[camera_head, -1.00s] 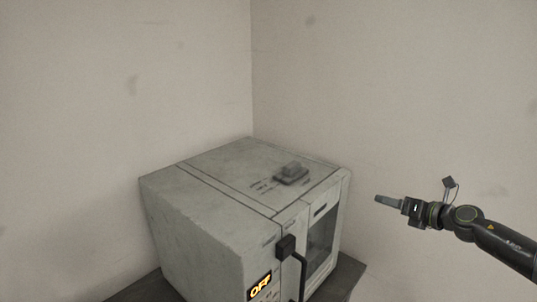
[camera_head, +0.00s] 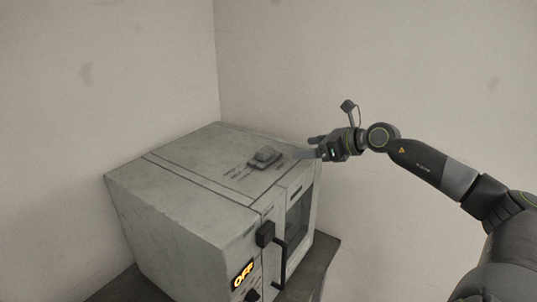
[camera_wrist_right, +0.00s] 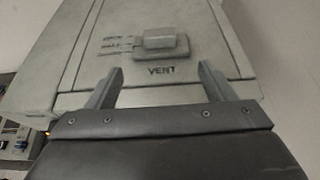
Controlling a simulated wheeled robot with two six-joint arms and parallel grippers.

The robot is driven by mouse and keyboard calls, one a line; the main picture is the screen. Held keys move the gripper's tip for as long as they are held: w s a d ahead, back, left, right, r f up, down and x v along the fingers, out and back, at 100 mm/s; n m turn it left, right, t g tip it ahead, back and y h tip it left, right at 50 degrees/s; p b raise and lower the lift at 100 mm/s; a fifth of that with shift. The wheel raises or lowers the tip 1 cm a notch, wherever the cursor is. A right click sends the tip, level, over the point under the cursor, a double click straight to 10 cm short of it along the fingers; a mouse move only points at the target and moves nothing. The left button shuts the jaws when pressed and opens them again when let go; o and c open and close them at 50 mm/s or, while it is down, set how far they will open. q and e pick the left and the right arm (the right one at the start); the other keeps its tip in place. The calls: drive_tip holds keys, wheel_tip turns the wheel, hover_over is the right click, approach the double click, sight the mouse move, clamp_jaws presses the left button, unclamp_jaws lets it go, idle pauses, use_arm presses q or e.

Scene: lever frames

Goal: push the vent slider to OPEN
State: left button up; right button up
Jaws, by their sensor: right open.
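The vent slider (camera_head: 264,155) is a grey block on a raised plate on top of the pale grey oven-like box (camera_head: 180,205). In the right wrist view the slider (camera_wrist_right: 158,37) sits above the word VENT, with small position labels to its left. My right gripper (camera_head: 302,149) is just to the right of the slider, near the top's right edge. In the wrist view its two fingers (camera_wrist_right: 158,80) are spread apart with nothing between them, and the slider lies beyond their tips. It appears not to touch the slider. My left gripper is not in view.
The box has a black door handle (camera_head: 281,258), a dark window (camera_head: 298,215) and a lit OFF display (camera_head: 243,274) on its front. It stands on a dark table (camera_head: 325,252) in a corner between bare walls. The space above the box is free.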

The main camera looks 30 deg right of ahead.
sight(269, 152)
drive_tip(key=p+x, duration=0.1)
drive_tip(key=x, duration=1.3)
drive_tip(key=shift+a, duration=0.1)
drive_tip(key=shift+s, duration=0.1)
